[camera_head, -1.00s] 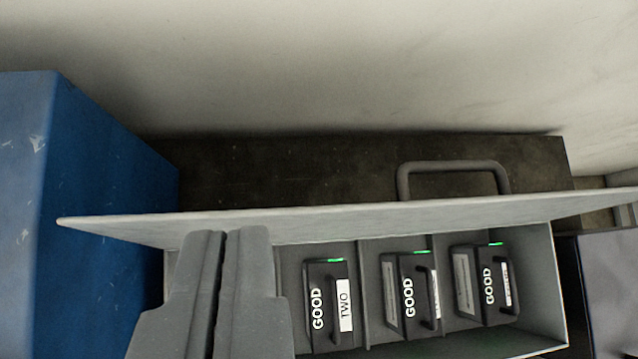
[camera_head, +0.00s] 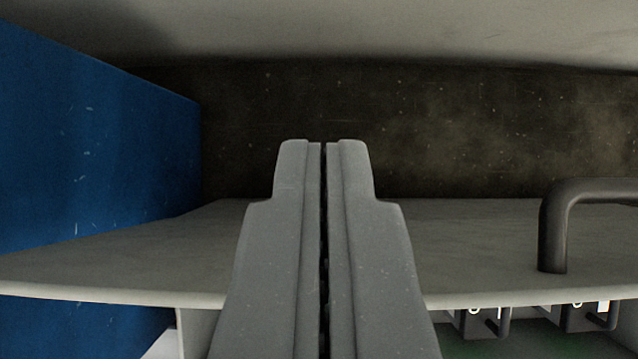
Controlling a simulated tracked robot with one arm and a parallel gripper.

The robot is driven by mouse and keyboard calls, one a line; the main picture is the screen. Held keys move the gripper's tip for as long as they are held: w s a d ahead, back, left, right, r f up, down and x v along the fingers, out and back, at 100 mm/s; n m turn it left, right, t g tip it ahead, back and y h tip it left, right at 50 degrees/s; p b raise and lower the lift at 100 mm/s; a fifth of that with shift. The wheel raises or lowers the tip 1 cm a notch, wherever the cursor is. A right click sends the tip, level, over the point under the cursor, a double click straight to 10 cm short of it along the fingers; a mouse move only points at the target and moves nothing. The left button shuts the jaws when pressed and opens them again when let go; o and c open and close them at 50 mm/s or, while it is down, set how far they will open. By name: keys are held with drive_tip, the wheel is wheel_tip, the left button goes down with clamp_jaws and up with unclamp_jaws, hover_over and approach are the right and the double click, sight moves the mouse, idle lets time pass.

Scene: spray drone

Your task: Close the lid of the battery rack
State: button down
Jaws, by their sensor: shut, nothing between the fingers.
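The grey lid (camera_head: 480,250) of the battery rack stretches across the lower half of the view, raised above the rack and showing its outer face. A dark handle (camera_head: 590,190) stands on the lid at the right. The rack's wall (camera_head: 195,325) and several batteries (camera_head: 480,322) show below the lid's near edge, mostly hidden by the lid. My gripper (camera_head: 322,145) is shut and empty. It is in front of the lid in the picture, its tips reaching past the lid's far edge; I cannot tell if it touches the lid.
A blue box (camera_head: 90,150) stands close at the left. A dark surface (camera_head: 450,125) lies behind the lid, with a pale wall (camera_head: 400,30) beyond it. The space around the gripper tips looks clear.

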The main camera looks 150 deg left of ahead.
drive_tip(key=shift+s+a+f, duration=0.3)
drive_tip(key=shift+s+f, duration=0.1)
drive_tip(key=shift+s, duration=0.2)
drive_tip(key=shift+s+a+f, duration=0.3)
drive_tip(key=shift+s+f, duration=0.1)
drive_tip(key=shift+s, duration=0.15)
idle(0.4)
